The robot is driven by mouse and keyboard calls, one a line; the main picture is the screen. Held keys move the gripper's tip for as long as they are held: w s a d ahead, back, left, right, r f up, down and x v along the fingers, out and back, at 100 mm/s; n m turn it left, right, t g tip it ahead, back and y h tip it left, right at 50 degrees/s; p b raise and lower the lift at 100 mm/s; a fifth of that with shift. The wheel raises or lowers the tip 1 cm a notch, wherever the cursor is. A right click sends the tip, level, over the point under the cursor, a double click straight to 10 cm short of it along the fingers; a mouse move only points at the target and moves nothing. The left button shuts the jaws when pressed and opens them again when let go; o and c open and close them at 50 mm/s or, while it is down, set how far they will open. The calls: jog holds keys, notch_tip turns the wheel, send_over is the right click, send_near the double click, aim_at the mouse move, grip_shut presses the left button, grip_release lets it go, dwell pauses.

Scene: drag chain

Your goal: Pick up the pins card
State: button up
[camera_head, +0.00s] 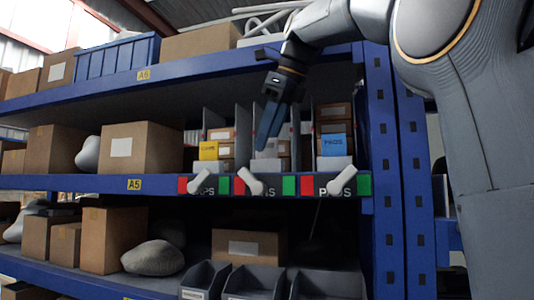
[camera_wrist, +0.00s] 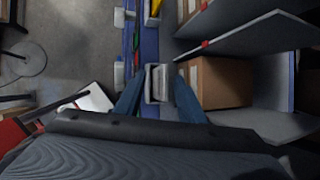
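The pins card is mostly hidden behind my gripper (camera_head: 262,143) at the middle compartment of shelf A5; a pale card-like piece (camera_head: 271,146) shows beside the fingers. The word below that compartment is partly covered by a white lever. In the wrist view, a small white holder with a greyish face (camera_wrist: 158,83) lies between the two blue fingertips of my gripper (camera_wrist: 158,88). The fingers are apart, one on each side. I cannot tell whether they touch it. My gripper points down and is open.
A yellow card (camera_head: 208,150) stands in the left compartment and a blue card (camera_head: 333,145) in the right. Grey dividers (camera_head: 243,135) separate the compartments. White levers (camera_head: 249,182) stick out along the shelf edge. A brown box (camera_wrist: 222,82) sits behind the holder.

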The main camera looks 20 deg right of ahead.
jog(key=shift+x, duration=0.8)
jog(key=shift+c, duration=0.4)
grip_shut()
jog(key=shift+r, duration=0.15)
